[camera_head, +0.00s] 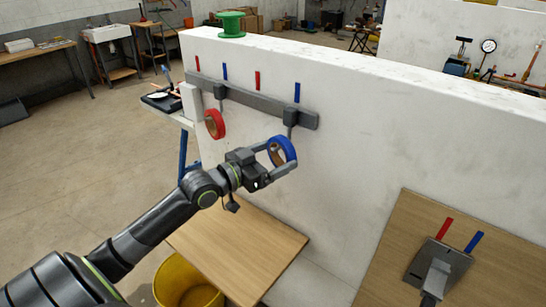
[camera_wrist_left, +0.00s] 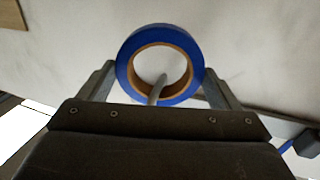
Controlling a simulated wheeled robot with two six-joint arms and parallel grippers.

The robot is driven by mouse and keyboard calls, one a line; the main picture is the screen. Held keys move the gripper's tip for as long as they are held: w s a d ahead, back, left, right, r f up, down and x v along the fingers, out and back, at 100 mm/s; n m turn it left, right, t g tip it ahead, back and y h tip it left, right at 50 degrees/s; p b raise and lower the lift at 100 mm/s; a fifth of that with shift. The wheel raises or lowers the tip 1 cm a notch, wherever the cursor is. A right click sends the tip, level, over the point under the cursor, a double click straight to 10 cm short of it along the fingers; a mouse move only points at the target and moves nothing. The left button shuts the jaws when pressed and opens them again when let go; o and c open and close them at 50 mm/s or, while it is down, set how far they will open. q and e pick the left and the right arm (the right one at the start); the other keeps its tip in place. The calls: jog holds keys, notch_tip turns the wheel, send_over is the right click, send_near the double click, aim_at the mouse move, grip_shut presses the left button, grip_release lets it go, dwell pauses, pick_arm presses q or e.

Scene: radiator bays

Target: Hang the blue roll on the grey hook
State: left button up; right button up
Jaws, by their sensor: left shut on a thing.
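The blue roll (camera_head: 289,147) is a blue ring with a brown core, held in front of the white wall. My left gripper (camera_head: 281,154) is shut on it, with a finger on each side; the roll also shows in the left wrist view (camera_wrist_left: 128,68). A grey hook (camera_head: 291,115) hangs from the grey rail just above the roll in the head view. In the wrist view a thin grey peg (camera_wrist_left: 157,90) overlaps the roll's hole and lower rim; I cannot tell whether it passes through. My right gripper is not in view.
A red roll (camera_head: 215,124) hangs at the rail's left hook. A green spool (camera_head: 231,24) stands on the wall top. A wooden table (camera_head: 240,248) and a yellow bucket (camera_head: 185,282) are below.

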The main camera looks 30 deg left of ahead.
pick_arm(q)
jog(key=o, duration=0.8)
jog(key=shift+o, duration=0.2)
jog(key=p+v, duration=0.8)
jog(key=v, duration=0.9)
jog(key=shift+s+p, duration=0.25)
jog(key=shift+p, duration=0.05)
